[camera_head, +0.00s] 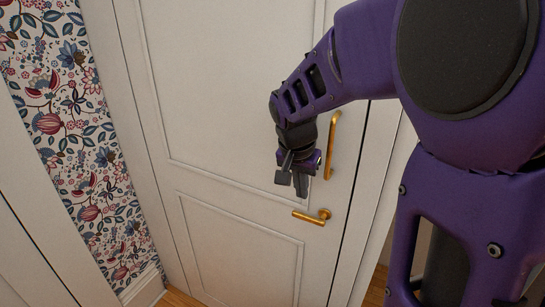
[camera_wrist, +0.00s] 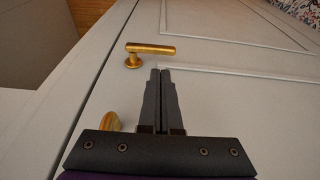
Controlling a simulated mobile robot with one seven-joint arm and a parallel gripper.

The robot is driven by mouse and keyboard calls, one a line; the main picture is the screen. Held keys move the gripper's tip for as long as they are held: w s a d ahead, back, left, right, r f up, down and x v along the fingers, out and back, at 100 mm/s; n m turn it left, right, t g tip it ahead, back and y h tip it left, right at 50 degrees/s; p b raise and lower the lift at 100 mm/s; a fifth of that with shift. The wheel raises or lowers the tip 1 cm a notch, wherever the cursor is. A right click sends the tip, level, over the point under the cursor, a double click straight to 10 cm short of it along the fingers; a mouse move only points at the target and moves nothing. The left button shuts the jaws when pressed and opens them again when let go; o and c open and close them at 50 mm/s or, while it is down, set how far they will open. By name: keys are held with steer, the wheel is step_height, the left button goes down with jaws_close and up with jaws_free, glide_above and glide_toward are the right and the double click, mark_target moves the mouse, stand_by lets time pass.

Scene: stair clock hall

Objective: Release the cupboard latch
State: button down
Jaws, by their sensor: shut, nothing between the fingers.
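The cupboard door (camera_head: 240,180) is white with raised panel mouldings and looks closed. A brass lever latch (camera_head: 311,217) sits on its right side, its bar roughly level and pointing left from a round base. The latch also shows in the wrist view (camera_wrist: 150,49), just beyond the fingertips. A tall brass pull handle (camera_head: 332,146) is mounted upright above the latch. My gripper (camera_head: 291,186) is shut and empty, above and a little left of the latch. In the wrist view my two dark fingers (camera_wrist: 160,75) lie side by side and point toward the lever, apart from it.
Floral wallpaper (camera_head: 70,130) covers the wall to the left. A wooden floor (camera_head: 178,298) shows at the bottom. The pull handle's end (camera_wrist: 110,121) is close to my gripper's left side in the wrist view. The door face left of the latch is clear.

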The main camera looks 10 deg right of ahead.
mark_target(298, 215)
steer(key=b+x, duration=0.1)
steer(key=x, duration=0.1)
steer(key=b+x, duration=0.1)
steer(key=s+b+x, duration=0.1)
steer(key=x, duration=0.1)
steer(key=shift+w+a+f, duration=0.1)
steer(key=shift+a+f, duration=0.2)
steer(key=shift+f, duration=0.15)
steer(key=shift+w+a+f+g+h, duration=0.1)
steer(key=shift+a+f+g+h, duration=0.2)
steer(key=shift+g+h, duration=0.2)
steer(key=shift+w+a+f+n+g+h+p, duration=0.1)
steer(key=shift+f+n+g+h+p, duration=0.05)
steer(key=shift+f+g+h+p, duration=0.25)
steer(key=shift+w+a+f+n+g+h+p, duration=0.15)
steer(key=shift+g+h+p, duration=0.1)
steer(key=shift+h, duration=0.25)
steer(key=shift+s+d+f+n+g+h, duration=0.15)
steer(key=shift+f+n+g+h, duration=0.1)
steer(key=shift+f+g+h, duration=0.8)
steer(key=shift+s+d+f+n+g+h, duration=0.1)
steer(key=shift+d+f+n+g+h, duration=0.3)
steer(key=shift+f+h, duration=1.05)
steer(key=shift+s+a+f+n+g+h, duration=0.15)
steer(key=shift+f+g+h, duration=0.7)
steer(key=shift+h, duration=0.85)
steer(key=shift+d, duration=0.15)
